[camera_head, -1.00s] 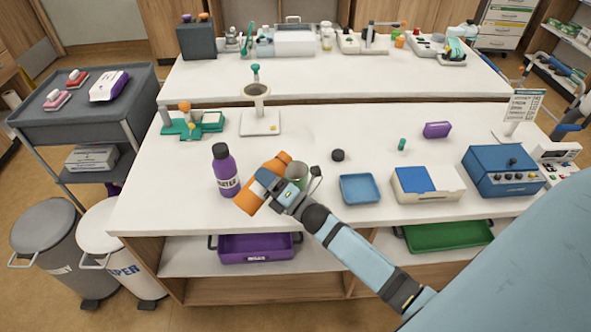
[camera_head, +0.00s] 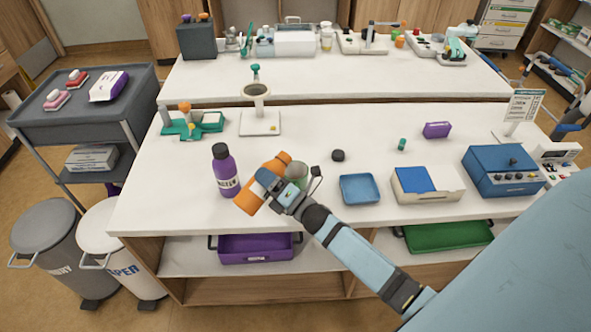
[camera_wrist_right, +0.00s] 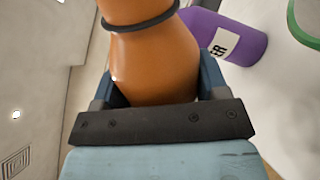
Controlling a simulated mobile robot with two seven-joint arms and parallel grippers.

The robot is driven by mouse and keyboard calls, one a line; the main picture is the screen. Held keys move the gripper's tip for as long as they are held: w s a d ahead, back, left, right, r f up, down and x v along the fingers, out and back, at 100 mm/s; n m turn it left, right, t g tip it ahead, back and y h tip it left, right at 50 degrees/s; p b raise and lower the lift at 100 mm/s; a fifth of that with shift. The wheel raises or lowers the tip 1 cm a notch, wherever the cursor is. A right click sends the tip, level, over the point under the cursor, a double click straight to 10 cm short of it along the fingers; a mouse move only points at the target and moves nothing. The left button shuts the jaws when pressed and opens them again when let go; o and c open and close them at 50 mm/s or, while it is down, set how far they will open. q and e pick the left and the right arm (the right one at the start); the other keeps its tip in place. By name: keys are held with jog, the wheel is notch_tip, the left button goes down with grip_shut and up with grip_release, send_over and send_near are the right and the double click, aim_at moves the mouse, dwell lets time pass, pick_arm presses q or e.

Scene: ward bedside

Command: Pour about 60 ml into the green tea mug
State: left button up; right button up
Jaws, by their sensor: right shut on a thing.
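My right gripper (camera_head: 268,183) is shut on an orange bottle (camera_head: 254,195). The bottle is tilted, its neck end up and to the right, beside the green mug (camera_head: 298,170). The mug stands upright on the table, partly hidden behind my gripper. I cannot see a stream of liquid or the level in the mug. In the right wrist view, the orange bottle (camera_wrist_right: 150,60) sits between the fingers, and a green rim, likely the mug's (camera_wrist_right: 305,22), shows at the upper right. My left gripper is not in view.
A purple bottle with a black cap (camera_head: 225,170) stands close left of the orange bottle. A loose black cap (camera_head: 338,155) lies behind the mug. A blue tray (camera_head: 360,188) and a white-and-blue box (camera_head: 428,184) are to the right.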

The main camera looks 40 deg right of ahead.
dwell(0.4)
jog(key=n, duration=0.2)
jog(key=n+b, duration=0.1)
jog(key=shift+w+d+f+g+y, duration=0.1)
jog(key=shift+d+f+g+y, duration=0.2)
jog(key=shift+d+y, duration=0.1)
jog(key=shift+w+d+r+n+g+y, duration=0.1)
jog(key=shift+d+r+n+g+y, duration=0.2)
jog(key=shift+r+n, duration=0.45)
jog(key=shift+d+r+n, duration=0.15)
jog(key=shift+n, duration=1.1)
jog(key=shift+r+n+g+y+p, duration=0.1)
jog(key=shift+n+g+y+p, duration=0.3)
jog(key=shift+n, duration=0.5)
jog(key=shift+a+f+n+b, duration=0.35)
jog(key=shift+f+n+b, duration=0.35)
jog(key=shift+n+b, duration=0.1)
jog(key=n, duration=0.1)
jog(key=n+g+p, duration=0.1)
jog(key=shift+a+r+n, duration=0.2)
jog(key=shift+a+n, duration=0.05)
jog(key=shift+n, duration=0.15)
jog(key=shift+f+n+b, duration=0.3)
jog(key=shift+f+b, duration=0.1)
jog(key=shift+f, duration=0.2)
jog(key=shift+a+f+n+g+h, duration=0.15)
jog(key=shift+f+n+g+h, duration=0.15)
jog(key=shift+f+n+g, duration=0.25)
